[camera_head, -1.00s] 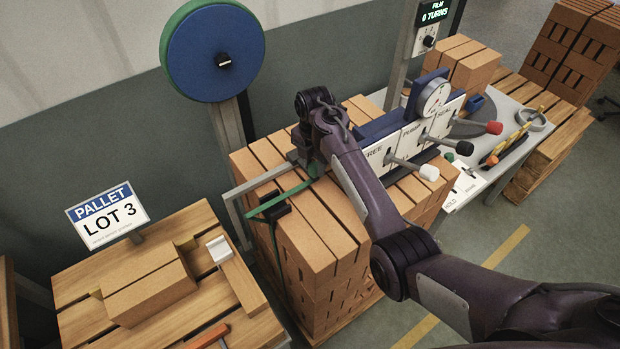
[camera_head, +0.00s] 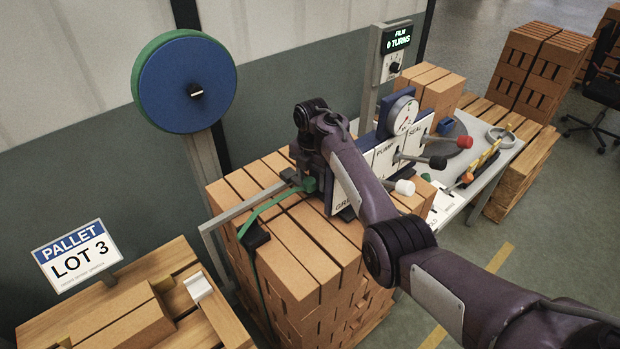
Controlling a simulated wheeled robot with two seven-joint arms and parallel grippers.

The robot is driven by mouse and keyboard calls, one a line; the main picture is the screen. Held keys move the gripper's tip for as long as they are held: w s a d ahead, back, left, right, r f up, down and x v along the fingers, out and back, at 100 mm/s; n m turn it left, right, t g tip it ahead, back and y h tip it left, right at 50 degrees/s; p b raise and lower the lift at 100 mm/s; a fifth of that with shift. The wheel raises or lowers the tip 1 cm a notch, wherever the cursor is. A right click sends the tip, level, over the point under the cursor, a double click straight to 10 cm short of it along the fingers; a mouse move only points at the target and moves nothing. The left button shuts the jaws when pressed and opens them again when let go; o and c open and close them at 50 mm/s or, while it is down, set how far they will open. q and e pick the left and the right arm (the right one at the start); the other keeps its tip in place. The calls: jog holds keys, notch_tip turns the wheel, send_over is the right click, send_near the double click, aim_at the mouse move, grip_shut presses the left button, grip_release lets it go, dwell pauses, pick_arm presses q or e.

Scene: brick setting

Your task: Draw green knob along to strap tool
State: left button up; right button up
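The green knob (camera_head: 309,185) is at the end of the green strap (camera_head: 270,208), above the brick stack (camera_head: 295,245). My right gripper (camera_head: 300,179) points down at the knob and appears shut on it; its fingers are partly hidden by its own wrist. The strap runs from a dark corner piece (camera_head: 256,237) up to the knob. The strap tool (camera_head: 385,155) is just right of my wrist, a blue body with white panels, a round gauge and levers with white, dark and red knobs. My forearm hides part of it. My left gripper is out of view.
A blue and green reel (camera_head: 187,82) stands behind on a post. A grey bar (camera_head: 240,208) runs along the stack's left. A low pallet with a "LOT 3" sign (camera_head: 76,255) is at left. A grey table (camera_head: 500,150) stands right of the stack.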

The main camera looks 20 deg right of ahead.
jog(key=shift+a, duration=0.1)
jog(key=shift+a+r, duration=0.15)
jog(key=shift+r, duration=0.3)
notch_tip(320, 180, up, 6)
jog(key=shift+r+b, duration=0.1)
jog(key=shift+b, duration=1.1)
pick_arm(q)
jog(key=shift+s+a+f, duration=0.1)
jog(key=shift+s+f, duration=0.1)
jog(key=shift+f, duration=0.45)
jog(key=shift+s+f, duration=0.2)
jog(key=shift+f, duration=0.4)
pick_arm(e)
jog(key=shift+r, duration=0.35)
jog(key=shift+d, duration=0.2)
